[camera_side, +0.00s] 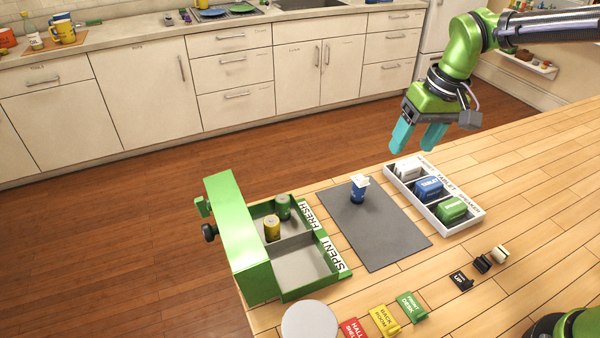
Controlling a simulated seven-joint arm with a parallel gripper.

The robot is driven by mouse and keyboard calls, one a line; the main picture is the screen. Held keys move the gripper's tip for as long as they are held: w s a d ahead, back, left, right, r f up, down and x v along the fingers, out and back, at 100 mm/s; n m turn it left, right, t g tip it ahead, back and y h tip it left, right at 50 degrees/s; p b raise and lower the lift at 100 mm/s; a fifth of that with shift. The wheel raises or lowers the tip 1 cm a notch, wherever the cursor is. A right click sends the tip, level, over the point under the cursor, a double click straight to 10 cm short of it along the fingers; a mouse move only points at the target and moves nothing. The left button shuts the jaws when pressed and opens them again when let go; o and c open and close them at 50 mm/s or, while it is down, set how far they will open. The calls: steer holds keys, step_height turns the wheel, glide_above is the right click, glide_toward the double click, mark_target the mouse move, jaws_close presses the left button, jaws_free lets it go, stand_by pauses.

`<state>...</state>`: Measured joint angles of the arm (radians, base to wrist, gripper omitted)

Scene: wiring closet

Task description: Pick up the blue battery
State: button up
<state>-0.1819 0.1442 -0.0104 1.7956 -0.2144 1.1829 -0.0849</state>
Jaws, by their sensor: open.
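The blue battery (357,194) stands upright on a dark grey mat (375,232), near the mat's far edge. Something white covers or caps its top; I cannot tell what it is. My gripper (418,138) hangs in the air above and to the right of the battery in the picture. Its two teal fingers are apart, point downward, and have nothing between them. The gripper does not touch the battery.
A green box (245,265) labelled FRESH and SPENT holds a yellow battery (272,229) and a green battery (283,207) in its FRESH side. A white tray (434,222) with white, blue and green items stands right of the mat. Coloured tags and a white disc (309,321) lie in front.

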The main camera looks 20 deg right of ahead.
steer(key=n+g+h, duration=0.1)
steer(key=g, duration=0.1)
glide_above(359, 189)
step_height(359, 189, down, 5)
steer(key=shift+w+r, duration=0.65)
steer(key=shift+w, duration=0.15)
steer(key=shift+n, duration=0.3)
step_height(359, 189, down, 11)
steer(key=shift+d, duration=0.15)
steer(key=f, duration=0.4)
steer(key=shift+s+d, duration=0.2)
steer(key=shift+d, duration=0.15)
steer(key=shift+f, duration=0.65)
steer(key=shift+w+r, duration=0.1)
jaws_close()
